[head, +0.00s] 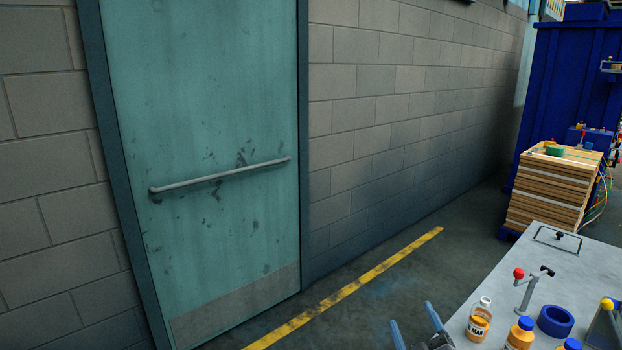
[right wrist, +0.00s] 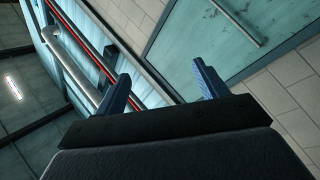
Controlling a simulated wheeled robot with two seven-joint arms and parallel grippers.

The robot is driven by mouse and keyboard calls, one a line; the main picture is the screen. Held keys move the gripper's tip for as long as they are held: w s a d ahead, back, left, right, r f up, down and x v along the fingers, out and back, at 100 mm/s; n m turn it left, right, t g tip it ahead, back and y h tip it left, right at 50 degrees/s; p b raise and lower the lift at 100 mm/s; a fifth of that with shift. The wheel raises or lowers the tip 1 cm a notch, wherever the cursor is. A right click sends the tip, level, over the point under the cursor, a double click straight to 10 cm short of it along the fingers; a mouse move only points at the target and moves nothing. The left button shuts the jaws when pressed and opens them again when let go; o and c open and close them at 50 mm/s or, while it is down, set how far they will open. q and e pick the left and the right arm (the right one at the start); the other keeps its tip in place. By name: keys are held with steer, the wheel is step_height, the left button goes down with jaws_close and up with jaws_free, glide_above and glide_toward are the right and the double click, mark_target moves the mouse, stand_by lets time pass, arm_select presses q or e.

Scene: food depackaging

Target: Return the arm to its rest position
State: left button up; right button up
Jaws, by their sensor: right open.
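My right gripper (head: 415,328) shows at the bottom of the head view, beside the left edge of a grey table. Its two blue fingers are apart with nothing between them. The right wrist view shows the same open, empty gripper (right wrist: 162,85), with the teal door and wall beyond the fingers. My left gripper is not in the head view.
The grey table (head: 590,262) holds a jar (head: 479,318), orange bottles with blue caps (head: 520,334), a blue ring (head: 555,321) and a red-knobbed metal stand (head: 527,285). A teal door (head: 215,120), block wall and stacked wooden crates (head: 550,190) stand behind. The floor by the yellow line (head: 350,288) is clear.

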steer(key=s+d+f+m+g+h, duration=0.2)
steer(key=s+f+m+g, duration=0.3)
steer(key=f, duration=0.4)
steer(key=s+d+f+m+g+h, duration=0.1)
steer(key=s+f+m+g+h, duration=0.2)
steer(key=s+f, duration=0.5)
steer(key=s+a+f+g+y, duration=0.1)
steer(key=s+a+f+g, duration=0.1)
steer(key=s+f+g, duration=0.45)
steer(key=s+a+f+g+y, duration=0.1)
steer(key=s+a+f+g, duration=0.15)
steer(key=s, duration=0.75)
steer(key=s+a+f+g, duration=0.1)
steer(key=s+f, duration=0.1)
steer(key=f, duration=1.6)
steer(key=s+a+f+g, duration=0.1)
steer(key=s+a+f, duration=0.1)
steer(key=f, duration=1.7)
steer(key=shift+y, duration=0.4)
steer(key=shift+a+f, duration=0.1)
